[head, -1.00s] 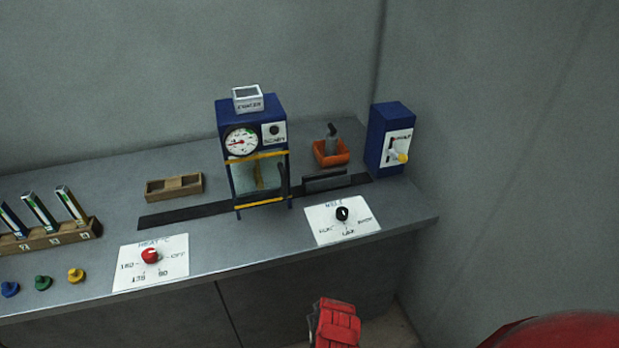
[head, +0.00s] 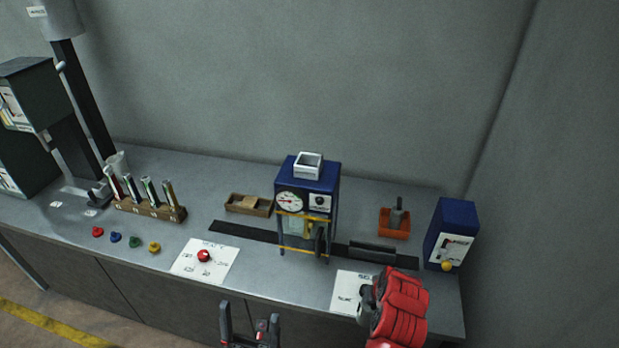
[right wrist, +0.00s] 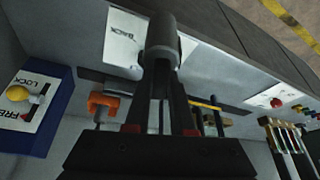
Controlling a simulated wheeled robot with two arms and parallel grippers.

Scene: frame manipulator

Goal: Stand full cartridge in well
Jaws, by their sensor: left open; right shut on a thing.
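My right gripper (right wrist: 165,70), seen in the right wrist view, is shut on a dark grey cylinder (right wrist: 163,38) with a rounded end. It is over the white card lettered BACK; I cannot tell whether it touches the card. In the head view my red right arm hides most of this. My left gripper (head: 250,325) is open and empty in front of the bench edge. No well can be clearly made out.
A blue press (head: 318,180) with a gauge stands mid-bench on a black strip (head: 240,232). A blue lever box (head: 455,225) stands at the right end. A wooden tray (head: 248,205) and a rack (head: 150,208) of upright tubes are to the left. The back wall is close.

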